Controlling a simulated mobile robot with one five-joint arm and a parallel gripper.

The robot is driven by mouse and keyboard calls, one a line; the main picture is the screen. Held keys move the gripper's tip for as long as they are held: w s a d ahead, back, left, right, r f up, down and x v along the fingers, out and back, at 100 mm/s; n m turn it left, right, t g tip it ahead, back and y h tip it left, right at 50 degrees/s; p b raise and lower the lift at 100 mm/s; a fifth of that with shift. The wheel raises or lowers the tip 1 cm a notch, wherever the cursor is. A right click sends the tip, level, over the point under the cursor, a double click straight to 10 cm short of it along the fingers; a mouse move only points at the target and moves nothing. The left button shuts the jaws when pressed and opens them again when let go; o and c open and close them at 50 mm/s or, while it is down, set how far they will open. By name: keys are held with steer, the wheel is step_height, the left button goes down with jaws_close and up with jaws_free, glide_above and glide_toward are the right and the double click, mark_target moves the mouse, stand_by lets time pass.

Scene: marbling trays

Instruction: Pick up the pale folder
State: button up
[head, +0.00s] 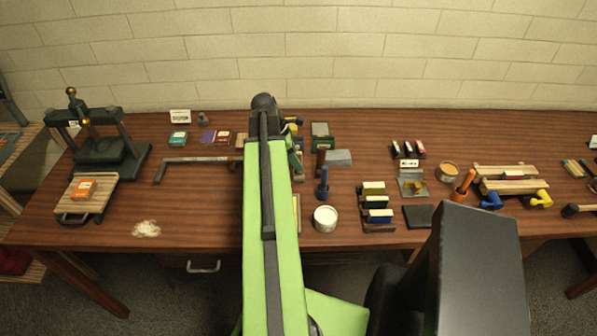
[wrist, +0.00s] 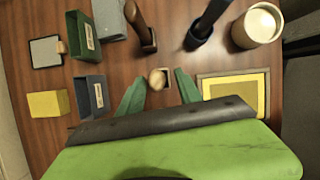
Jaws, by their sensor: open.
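A small pale tan, rounded thing (wrist: 158,78) stands on a little grey square base on the brown table in the wrist view. It may be the pale folder seen end-on, but I cannot tell its full shape. My gripper (wrist: 158,90) is open, with its two green fingers on either side of this thing and nothing held. I cannot tell whether either finger touches it. In the head view my green arm covers this spot, so the thing and my fingertips are not clearly seen there.
A brown-handled tool (wrist: 143,28), a blue-handled tool (wrist: 205,28) and a white-filled cup (head: 325,218) stand close by. A yellow framed panel (wrist: 235,90) lies right of the fingers in the wrist view. Green (wrist: 80,35) and dark grey (wrist: 92,94) labelled boxes stand left.

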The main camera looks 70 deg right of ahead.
steer(key=b+x, duration=0.1)
steer(key=x, duration=0.2)
steer(key=shift+w+b, duration=0.1)
steer(key=shift+b, duration=0.2)
steer(key=shift+r, duration=0.15)
jaws_close()
step_height(320, 180, up, 10)
steer(key=p, duration=1)
